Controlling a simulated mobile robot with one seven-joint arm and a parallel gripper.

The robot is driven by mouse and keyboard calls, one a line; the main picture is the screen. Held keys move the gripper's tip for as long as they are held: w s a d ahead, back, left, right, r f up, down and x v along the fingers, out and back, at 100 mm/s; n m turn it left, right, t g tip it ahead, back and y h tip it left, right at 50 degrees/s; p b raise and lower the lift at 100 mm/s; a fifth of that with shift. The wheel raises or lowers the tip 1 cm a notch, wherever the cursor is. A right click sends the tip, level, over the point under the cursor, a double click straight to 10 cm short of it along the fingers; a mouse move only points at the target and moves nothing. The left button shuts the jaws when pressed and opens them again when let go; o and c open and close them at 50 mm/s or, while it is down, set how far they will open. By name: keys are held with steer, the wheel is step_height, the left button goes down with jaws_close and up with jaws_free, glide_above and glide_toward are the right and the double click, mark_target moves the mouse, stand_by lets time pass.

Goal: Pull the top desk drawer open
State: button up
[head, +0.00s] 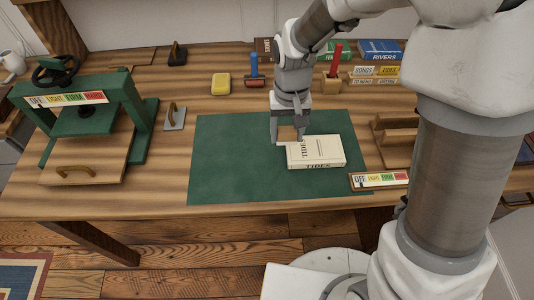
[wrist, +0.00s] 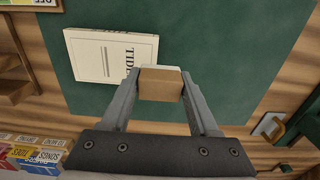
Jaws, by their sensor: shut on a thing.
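My gripper (head: 288,136) points down over the green mat, just left of a cream book. It is shut on a small tan block (head: 287,131), which shows between the two fingers in the wrist view (wrist: 160,84). The block has a pale strip along its far edge. The desk (head: 120,205) has a striped wooden top, seen from above. I cannot make out a desk drawer or its handle in either view.
The cream book (head: 318,152) lies on the green mat (head: 230,170); a label strip (head: 380,180) is at the mat's front right. A green press (head: 85,120) stands left. Stamps, a yellow block (head: 221,83) and books line the back. The mat's left half is clear.

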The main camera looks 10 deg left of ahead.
glide_above(267, 161)
step_height(267, 161, down, 3)
steer(key=shift+b, duration=0.3)
steer(key=shift+f+b, duration=0.6)
steer(key=shift+f, duration=1.35)
steer(key=shift+f, duration=0.15)
steer(key=o, duration=1.4)
steer(key=shift+o, duration=0.2)
step_height(267, 161, up, 12)
steer(key=p, duration=0.3)
steer(key=shift+r, duration=0.2)
